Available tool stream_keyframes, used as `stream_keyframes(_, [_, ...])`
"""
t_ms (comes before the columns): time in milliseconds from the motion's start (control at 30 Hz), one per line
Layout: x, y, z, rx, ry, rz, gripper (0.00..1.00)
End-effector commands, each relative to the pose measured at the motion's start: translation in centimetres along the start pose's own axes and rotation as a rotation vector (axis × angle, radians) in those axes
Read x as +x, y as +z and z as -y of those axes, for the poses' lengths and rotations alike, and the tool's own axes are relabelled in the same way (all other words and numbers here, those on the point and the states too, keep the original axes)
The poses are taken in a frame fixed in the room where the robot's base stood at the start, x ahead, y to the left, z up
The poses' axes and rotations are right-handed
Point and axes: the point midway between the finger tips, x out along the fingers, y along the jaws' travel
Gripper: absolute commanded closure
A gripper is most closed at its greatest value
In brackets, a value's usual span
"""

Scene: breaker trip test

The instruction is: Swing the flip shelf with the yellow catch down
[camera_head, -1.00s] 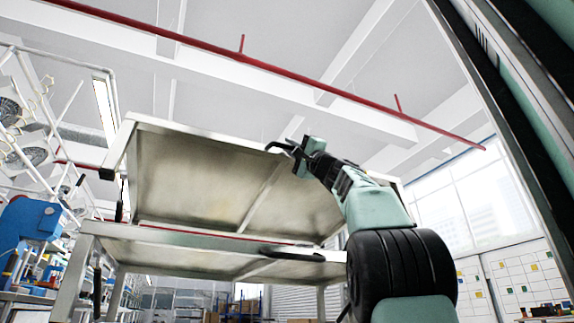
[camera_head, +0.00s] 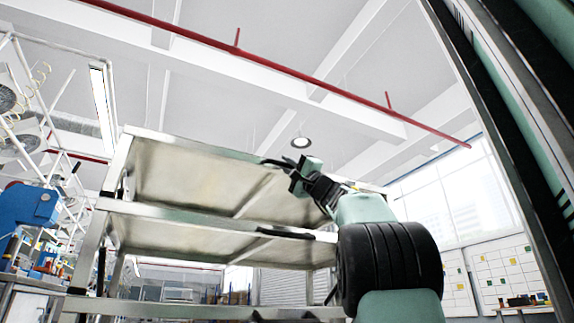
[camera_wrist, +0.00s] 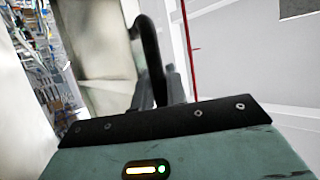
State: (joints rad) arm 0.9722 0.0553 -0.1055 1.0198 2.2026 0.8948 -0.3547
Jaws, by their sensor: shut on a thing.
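The upper flip shelf (camera_head: 185,180) is a pale metal panel with a light frame. It slants with its underside toward me, and its front edge is raised. My gripper (camera_head: 281,164) is at the black handle on that front edge and is shut on it. In the wrist view, the dark curved handle (camera_wrist: 150,55) runs into my gripper (camera_wrist: 162,88), beside the pale panel (camera_wrist: 95,45). I cannot make out a yellow catch clearly on any shelf.
A second shelf (camera_head: 165,238) with its own black handle (camera_head: 286,234) lies below. A further metal rail (camera_head: 190,309) crosses the bottom of the view. A blue machine (camera_head: 28,207) stands at the left. A red pipe (camera_head: 270,62) runs along the ceiling.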

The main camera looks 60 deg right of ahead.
Motion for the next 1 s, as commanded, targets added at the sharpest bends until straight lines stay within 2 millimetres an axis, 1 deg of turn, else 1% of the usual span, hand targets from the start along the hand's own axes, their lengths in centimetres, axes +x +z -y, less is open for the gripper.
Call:
stream_keyframes(33, [-0.1,0.2,0.7,-0.009,-0.009,0.005,1.00])
stream_keyframes(67, [-0.1,0.2,0.7,-0.009,-0.009,0.005,1.00])
stream_keyframes(100, [-0.1,0.2,0.7,-0.008,-0.009,0.005,0.80])
stream_keyframes(167, [-0.1,0.2,0.7,-0.008,-0.009,0.005,0.64])
stream_keyframes(767, [-0.1,0.1,0.0,0.001,0.000,0.002,0.64])
stream_keyframes(867, [-0.7,0.1,0.0,0.001,0.001,0.001,0.64])
stream_keyframes(1000, [-2.6,0.1,0.0,0.001,0.001,0.001,0.64])
